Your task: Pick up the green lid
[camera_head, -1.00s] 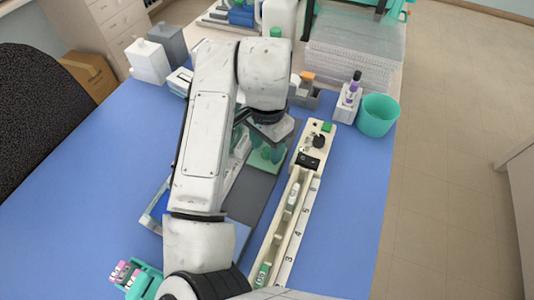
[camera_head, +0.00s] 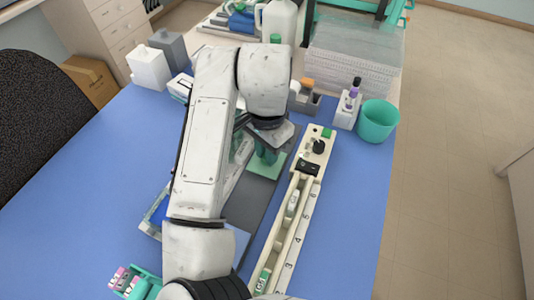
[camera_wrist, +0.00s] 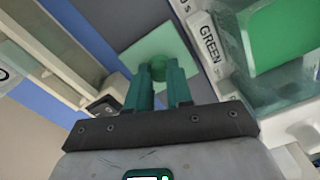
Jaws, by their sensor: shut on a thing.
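The green lid (camera_wrist: 151,43) is a flat, light green square with a round darker green knob in its middle. My gripper (camera_wrist: 160,76), with dark green fingers, is shut on the knob in the wrist view. In the head view the lid (camera_head: 278,166) shows partly below my gripper (camera_head: 266,155), over the dark grey strip, and my arm hides part of it. I cannot tell whether the lid rests on the strip or hangs just above it.
A clear-walled container with green contents (camera_wrist: 283,33) and a "GREEN" label stands right beside the lid in the wrist view. A long cream rack (camera_head: 282,240) lies to the right. A teal cup (camera_head: 378,121) stands farther right. Blue table is clear at left.

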